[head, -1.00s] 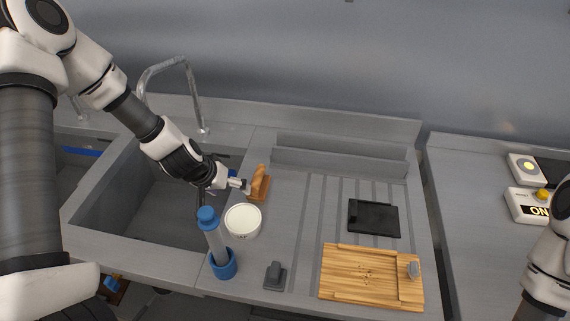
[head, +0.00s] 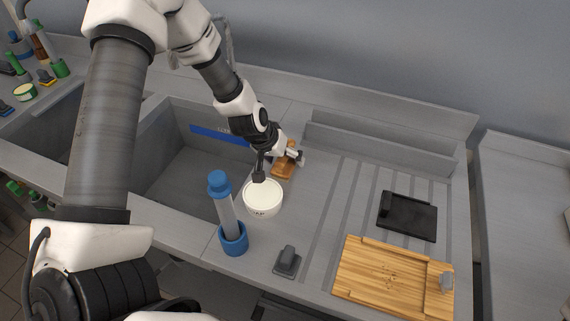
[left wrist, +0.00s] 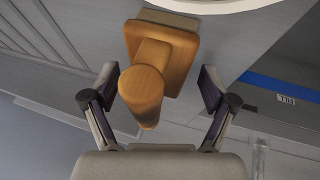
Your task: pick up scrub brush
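The scrub brush (head: 287,161) is orange-brown wood with an upright rounded handle. It stands on the grey drainboard behind the white bowl (head: 263,197). My left gripper (head: 279,166) is at the brush, and its arm hides part of it. In the left wrist view, the brush (left wrist: 155,65) sits between the two spread fingers of the left gripper (left wrist: 158,92). Gaps show on both sides of the handle, so the gripper is open. My right gripper is out of view.
A blue holder (head: 233,240) with a blue-capped tube stands in front of the bowl. A sink (head: 195,175) lies left. A grey block (head: 287,261), wooden board (head: 385,280) and black pad (head: 407,216) lie right. A raised back ledge (head: 385,140) runs behind.

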